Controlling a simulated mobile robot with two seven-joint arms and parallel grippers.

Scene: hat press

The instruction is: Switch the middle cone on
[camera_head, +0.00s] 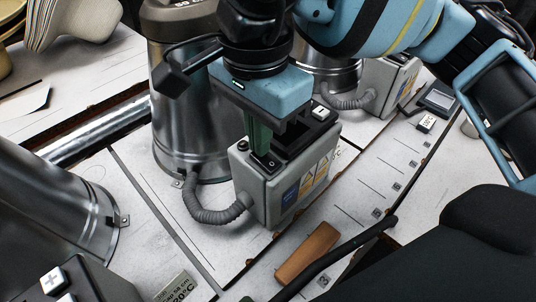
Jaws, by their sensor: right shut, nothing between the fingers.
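The middle metal cone (178,120) stands left of centre, partly hidden behind my right arm. A grey hose (212,212) runs from it to its grey switch box (270,198), which has blue and orange labels. On top of the box is a black switch (268,163) with a white mark at its near end, and a small white key (320,112) shows at the far end. My right gripper (262,150) is shut and empty, its green fingers pointing down at the near end of the switch. I cannot tell whether the fingertips touch it. My left gripper is not in view.
Another metal cone (45,205) stands at the left, with white-marked keys (54,280) in front. A further switch box (390,85) is at the back right. A brown block (307,254) and a black cable (335,258) lie in front. Hats (75,22) are at the top left.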

